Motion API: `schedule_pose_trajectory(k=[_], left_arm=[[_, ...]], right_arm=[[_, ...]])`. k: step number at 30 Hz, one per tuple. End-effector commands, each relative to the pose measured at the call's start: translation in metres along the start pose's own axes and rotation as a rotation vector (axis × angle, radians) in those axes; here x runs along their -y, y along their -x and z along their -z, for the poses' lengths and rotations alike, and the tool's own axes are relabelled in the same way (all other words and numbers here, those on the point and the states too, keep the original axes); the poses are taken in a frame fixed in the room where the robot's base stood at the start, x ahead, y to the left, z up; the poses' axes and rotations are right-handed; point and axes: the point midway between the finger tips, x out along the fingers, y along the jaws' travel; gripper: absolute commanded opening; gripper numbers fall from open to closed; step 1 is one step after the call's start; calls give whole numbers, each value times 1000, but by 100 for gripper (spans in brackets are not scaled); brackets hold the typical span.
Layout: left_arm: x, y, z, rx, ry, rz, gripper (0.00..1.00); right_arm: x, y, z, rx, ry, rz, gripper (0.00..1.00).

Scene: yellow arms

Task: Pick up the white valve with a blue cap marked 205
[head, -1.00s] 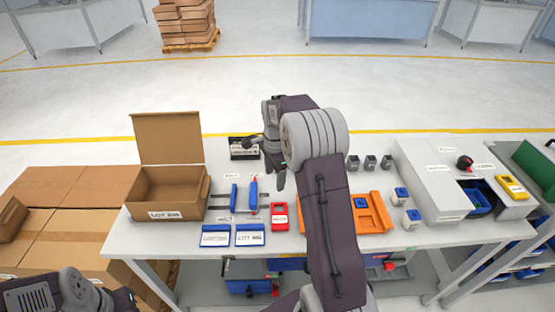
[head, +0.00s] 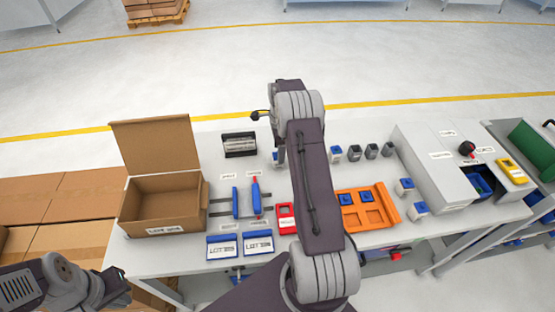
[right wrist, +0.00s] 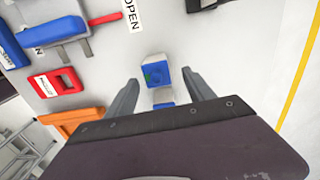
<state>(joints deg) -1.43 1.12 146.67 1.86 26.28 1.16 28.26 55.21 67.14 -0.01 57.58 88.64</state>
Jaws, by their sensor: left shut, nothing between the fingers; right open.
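Several white valves with blue caps stand on the table; no 205 mark is legible. In the right wrist view one valve (right wrist: 154,74) lies in line with the gap between my right gripper's (right wrist: 160,78) open fingers, with nothing gripped. A second blue-capped piece (right wrist: 163,97) is close below it, partly hidden by my wrist. In the head view, valves show right of my arm (head: 336,153) and near the grey cabinet (head: 406,186) (head: 419,209). My right fingers are hidden there by the arm. My left gripper (head: 118,299) is shut and empty at the lower left.
An orange tray (head: 383,212) holds two blue-capped pieces. A red holder (head: 286,218), a blue sliding fixture (head: 254,196) and blue-framed cards (head: 222,246) lie left of my right arm. An open cardboard box (head: 164,203) stands at the table's left end.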

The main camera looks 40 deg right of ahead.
Motion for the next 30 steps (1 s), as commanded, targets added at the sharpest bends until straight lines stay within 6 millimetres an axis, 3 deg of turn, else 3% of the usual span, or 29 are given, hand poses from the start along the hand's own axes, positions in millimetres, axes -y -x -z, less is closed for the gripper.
schedule_pose_trajectory(k=[7,16,21,23,30], left_arm=[[0,13,1,0,0,0,0],[0,12,1,0,0,0,0],[0,12,1,0,0,0,0],[0,12,1,0,0,0,0],[0,12,1,0,0,0,0]], right_arm=[[0,-41,-5,0,1,-4,62],[1,-50,-5,0,1,-1,62],[1,-49,-5,0,1,-1,15],[1,-49,-5,0,1,-1,0],[1,-48,-5,0,1,0,0]])
